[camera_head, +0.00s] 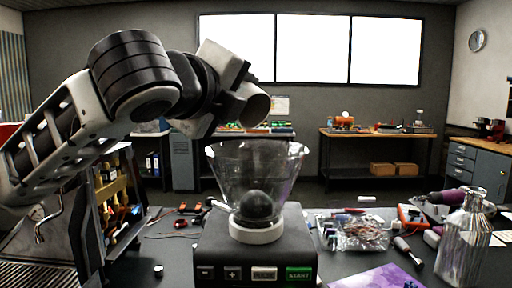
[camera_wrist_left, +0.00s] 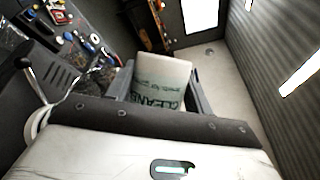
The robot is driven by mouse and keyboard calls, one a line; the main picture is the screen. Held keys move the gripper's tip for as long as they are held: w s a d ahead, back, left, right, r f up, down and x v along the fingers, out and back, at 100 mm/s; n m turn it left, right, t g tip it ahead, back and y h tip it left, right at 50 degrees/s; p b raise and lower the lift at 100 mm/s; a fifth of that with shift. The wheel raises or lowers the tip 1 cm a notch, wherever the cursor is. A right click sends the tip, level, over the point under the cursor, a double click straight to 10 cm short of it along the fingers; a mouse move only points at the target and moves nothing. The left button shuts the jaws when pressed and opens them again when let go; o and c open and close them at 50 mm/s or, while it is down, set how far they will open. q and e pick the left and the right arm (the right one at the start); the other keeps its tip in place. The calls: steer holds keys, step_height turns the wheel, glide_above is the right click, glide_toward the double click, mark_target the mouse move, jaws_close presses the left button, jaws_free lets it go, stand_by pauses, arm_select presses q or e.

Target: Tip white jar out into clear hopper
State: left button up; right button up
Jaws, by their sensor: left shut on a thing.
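The white jar (camera_head: 247,104) is in my left gripper (camera_head: 222,85), tilted above the clear hopper (camera_head: 280,170) with its round mouth toward the lower right. In the left wrist view the jar (camera_wrist_left: 162,72) sits between the two fingers of the gripper (camera_wrist_left: 160,88), with dark green lettering on its side. The jar is apart from the hopper rim. The hopper is a wide, see-through funnel upright on a dark machine (camera_head: 225,250). A dark round shape (camera_head: 257,206) shows low inside it. No falling contents are visible. My right gripper is not in view.
The machine has minus, plus and green START buttons (camera_head: 299,274). A tool rack (camera_head: 118,205) stands at left. A purple sheet (camera_head: 380,278) lies at the front.

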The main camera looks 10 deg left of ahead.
arm_select(q)
steer(key=shift+s+d+r+m+t, duration=0.15)
steer(key=shift+d+m+t, duration=0.1)
steer(key=shift+m, duration=0.2)
steer(key=shift+s+d+r+m+t, duration=0.15)
steer(key=shift+m+t, duration=0.1)
steer(key=shift+m, duration=0.2)
stand_by(0.4)
steer(key=shift+f, duration=0.1)
stand_by(0.8)
